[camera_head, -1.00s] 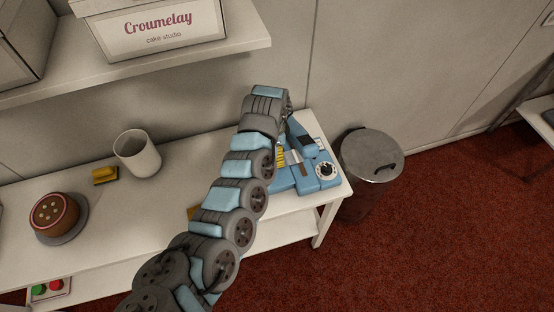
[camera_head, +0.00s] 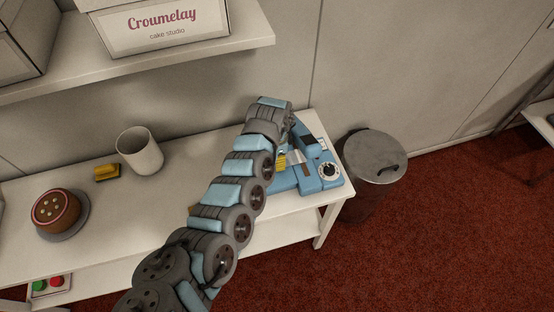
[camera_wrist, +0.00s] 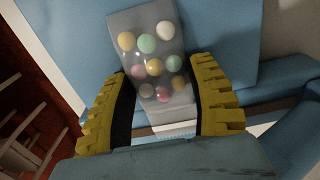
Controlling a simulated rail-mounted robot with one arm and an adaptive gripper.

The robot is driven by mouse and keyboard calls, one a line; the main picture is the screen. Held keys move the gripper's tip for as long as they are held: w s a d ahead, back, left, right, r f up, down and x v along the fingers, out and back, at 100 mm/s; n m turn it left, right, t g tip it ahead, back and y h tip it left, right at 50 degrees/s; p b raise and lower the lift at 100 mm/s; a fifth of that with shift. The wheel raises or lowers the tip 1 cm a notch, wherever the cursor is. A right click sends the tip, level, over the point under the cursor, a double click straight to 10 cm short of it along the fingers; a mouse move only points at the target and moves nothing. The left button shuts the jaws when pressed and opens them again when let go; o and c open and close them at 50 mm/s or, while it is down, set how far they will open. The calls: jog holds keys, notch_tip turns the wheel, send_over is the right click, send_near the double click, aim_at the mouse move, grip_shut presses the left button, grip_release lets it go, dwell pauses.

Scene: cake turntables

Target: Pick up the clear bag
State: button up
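The clear bag (camera_wrist: 153,52) holds several round sweets in pink, yellow, green and white. It lies over a blue surface in the wrist view, and its near end reaches between my fingers. My gripper (camera_wrist: 162,98) is open, with one yellow finger on each side of the bag. A small gap shows on the left; on the right the finger is very close to the bag, and I cannot tell if it touches. In the head view my arm hides most of the gripper (camera_head: 281,158) and the bag.
A blue machine (camera_head: 329,170) with a dial stands at the right end of the white table (camera_head: 120,218). A cake (camera_head: 57,209), a yellow block (camera_head: 107,172) and a white cup (camera_head: 140,152) stand to the left. A lidded bin (camera_head: 370,155) stands beyond the right table edge. A shelf (camera_head: 220,42) hangs above.

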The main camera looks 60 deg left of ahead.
jog(key=shift+c, duration=1.1)
notch_tip(320, 180, up, 4)
jog(key=shift+f+p, duration=0.1)
jog(key=shift+p, duration=0.25)
jog(key=shift+c, duration=0.3)
jog(key=shift+d+f, duration=0.25)
jog(key=shift+d, duration=0.65)
jog(key=shift+s+d+r+p, duration=0.15)
jog(key=shift+d+p, duration=0.45)
jog(key=shift+d, duration=1.05)
jog(key=s+d+p, duration=0.1)
jog(key=s+d, duration=0.1)
jog(key=d, duration=1)
jog(key=shift+s+d+p, duration=0.15)
jog(key=shift+d+p, duration=0.2)
jog(key=shift+p, duration=0.05)
